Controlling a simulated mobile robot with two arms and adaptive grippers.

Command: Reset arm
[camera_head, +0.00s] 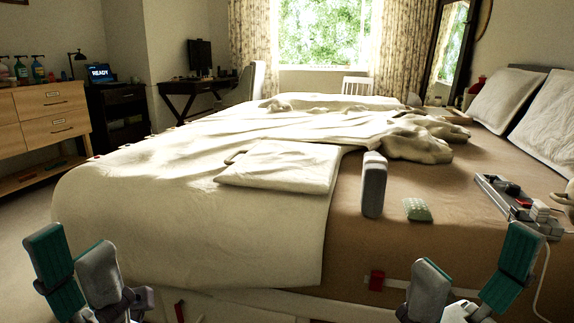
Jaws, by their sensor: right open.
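My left gripper (71,252) is at the bottom left, in front of the bed's near left corner. Its teal and grey finger pads are close together, with nothing visible between them; how far apart they are is unclear. My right gripper (470,265) is at the bottom right, in front of the bed's near side. Its grey and teal pads stand wide apart and empty. Both grippers point up and appear clear of the bed. The lower parts of both are cut off by the frame edge.
The bed (352,248) fills the middle, with a cream cover (190,220) and a folded cloth (283,164). A grey upright block (374,185), a green patterned item (417,209) and a tray (492,190) of small items are on it. A drawer unit (42,122) stands left.

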